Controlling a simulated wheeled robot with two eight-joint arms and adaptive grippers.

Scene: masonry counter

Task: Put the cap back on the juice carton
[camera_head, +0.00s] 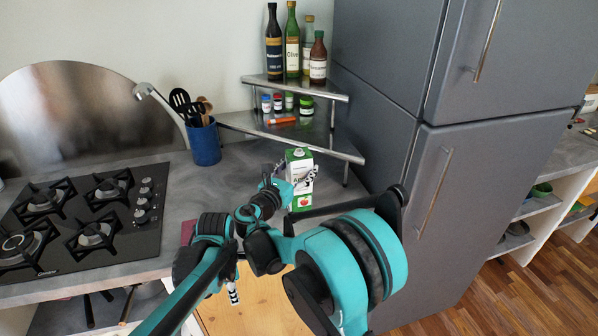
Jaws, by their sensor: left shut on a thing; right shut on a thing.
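The juice carton (301,200), white and green with an apple picture, stands upright on the counter near the fridge. A small pale round part shows on its green top; I cannot tell whether this is a bare spout or a cap. My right gripper (297,174) is at the carton's upper part, with striped fingers on both sides, shut on it. My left gripper (232,291) is low in front of the counter edge, mostly behind my arm. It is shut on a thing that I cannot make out. I see no loose cap.
A gas hob (90,220) fills the left of the counter (225,170). A blue utensil pot (204,144) and a corner shelf (250,124) with bottles and jars stand behind. The grey fridge (385,120) rises close to the carton's right.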

